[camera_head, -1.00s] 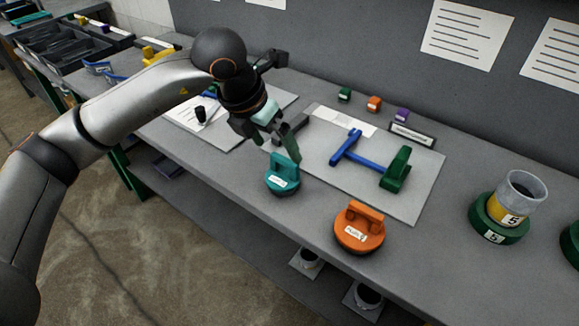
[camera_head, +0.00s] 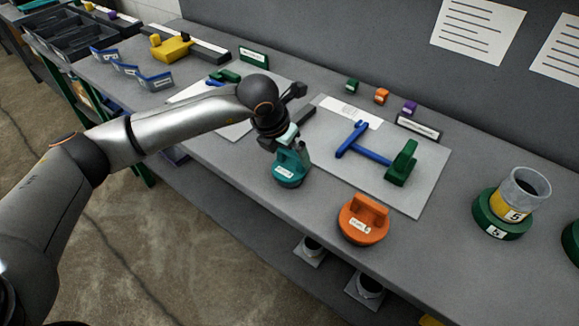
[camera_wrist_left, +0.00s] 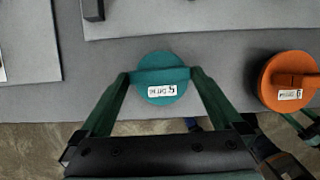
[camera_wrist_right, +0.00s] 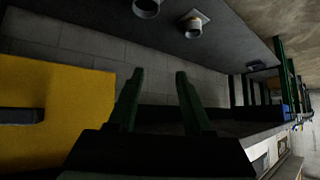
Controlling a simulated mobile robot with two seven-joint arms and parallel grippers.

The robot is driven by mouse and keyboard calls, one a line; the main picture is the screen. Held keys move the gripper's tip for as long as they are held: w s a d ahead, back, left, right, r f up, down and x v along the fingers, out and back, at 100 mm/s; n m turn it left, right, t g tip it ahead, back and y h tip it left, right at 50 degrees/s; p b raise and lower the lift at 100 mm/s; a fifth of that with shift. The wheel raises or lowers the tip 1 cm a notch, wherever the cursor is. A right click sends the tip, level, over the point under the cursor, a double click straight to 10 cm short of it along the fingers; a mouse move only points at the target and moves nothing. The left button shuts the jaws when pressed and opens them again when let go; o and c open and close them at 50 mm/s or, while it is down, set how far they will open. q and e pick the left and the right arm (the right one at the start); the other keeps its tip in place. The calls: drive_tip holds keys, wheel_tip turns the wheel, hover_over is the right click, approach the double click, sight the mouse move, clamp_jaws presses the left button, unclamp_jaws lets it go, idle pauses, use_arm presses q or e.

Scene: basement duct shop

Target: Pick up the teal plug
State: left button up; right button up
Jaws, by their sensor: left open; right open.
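The teal plug (camera_head: 291,169) is a round disc with a raised handle and a white label, standing on the grey bench near its front edge. My left gripper (camera_head: 291,150) is over it from above and behind. In the left wrist view, the plug (camera_wrist_left: 161,90) sits between the two open green fingers of the left gripper (camera_wrist_left: 159,76), with its handle running across from one fingertip to the other. I cannot tell whether the fingers touch it. My right gripper (camera_wrist_right: 157,75) is open and empty, low and away from the plug, out of the head view.
An orange plug (camera_head: 362,222) stands to the right on the bench. Behind is a grey board with a blue tool (camera_head: 366,141) and a green handle (camera_head: 402,163). A green base (camera_head: 497,217) holding a cup stands farther right. A yellow panel (camera_wrist_right: 55,115) is left of my right gripper.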

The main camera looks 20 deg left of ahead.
use_arm(q)
drive_tip(key=shift+w+f, duration=0.15)
drive_tip(key=shift+f, duration=0.3)
drive_tip(key=shift+r, duration=0.1)
clamp_jaws()
idle(0.5)
